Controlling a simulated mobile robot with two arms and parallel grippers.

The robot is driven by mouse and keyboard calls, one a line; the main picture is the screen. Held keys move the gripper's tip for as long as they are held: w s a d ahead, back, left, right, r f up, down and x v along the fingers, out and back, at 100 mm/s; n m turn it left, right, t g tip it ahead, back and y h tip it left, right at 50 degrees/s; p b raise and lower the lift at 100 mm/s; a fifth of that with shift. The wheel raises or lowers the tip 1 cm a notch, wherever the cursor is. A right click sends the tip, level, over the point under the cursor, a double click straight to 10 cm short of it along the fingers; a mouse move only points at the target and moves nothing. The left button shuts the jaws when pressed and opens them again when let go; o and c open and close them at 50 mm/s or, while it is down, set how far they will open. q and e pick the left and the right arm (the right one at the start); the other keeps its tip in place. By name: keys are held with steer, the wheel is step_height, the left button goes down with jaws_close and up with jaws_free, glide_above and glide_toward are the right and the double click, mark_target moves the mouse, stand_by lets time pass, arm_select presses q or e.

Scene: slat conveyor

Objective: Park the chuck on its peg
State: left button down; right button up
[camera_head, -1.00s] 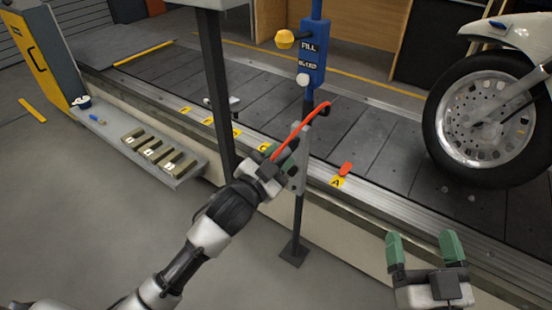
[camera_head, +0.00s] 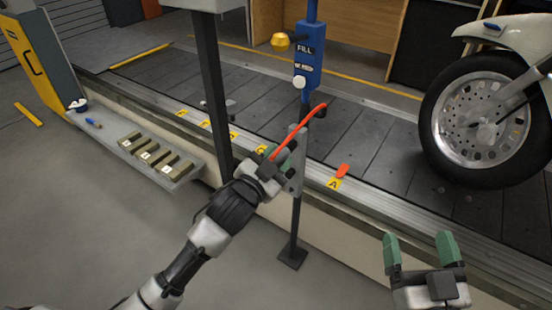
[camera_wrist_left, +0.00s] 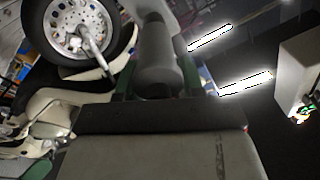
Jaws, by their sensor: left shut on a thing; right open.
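My left gripper (camera_head: 277,157) is shut on the chuck at the lower end of the red hose (camera_head: 301,130). In the left wrist view the chuck (camera_wrist_left: 161,62) is a grey cylinder between the green fingers. In the head view the fingers largely hide it. The gripper is right beside the grey plate (camera_head: 298,148) on the stand's post, below the blue FILL/BLEED box (camera_head: 308,62). I cannot make out the peg, or tell whether the chuck touches the plate. My right gripper (camera_head: 420,250) is open and empty at the lower right.
The slat conveyor (camera_head: 370,130) runs behind the stand, with a motorcycle wheel (camera_head: 487,120) at right. An orange piece (camera_head: 342,171) lies near the yellow A label (camera_head: 334,183). A dark post (camera_head: 215,100) rises left of my gripper. A side shelf (camera_head: 115,138) holds several blocks.

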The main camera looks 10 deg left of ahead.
arm_select(q)
steer(key=shift+w+d, duration=0.1)
steer(key=shift+w, duration=0.25)
steer(key=c, duration=0.6)
jaws_free()
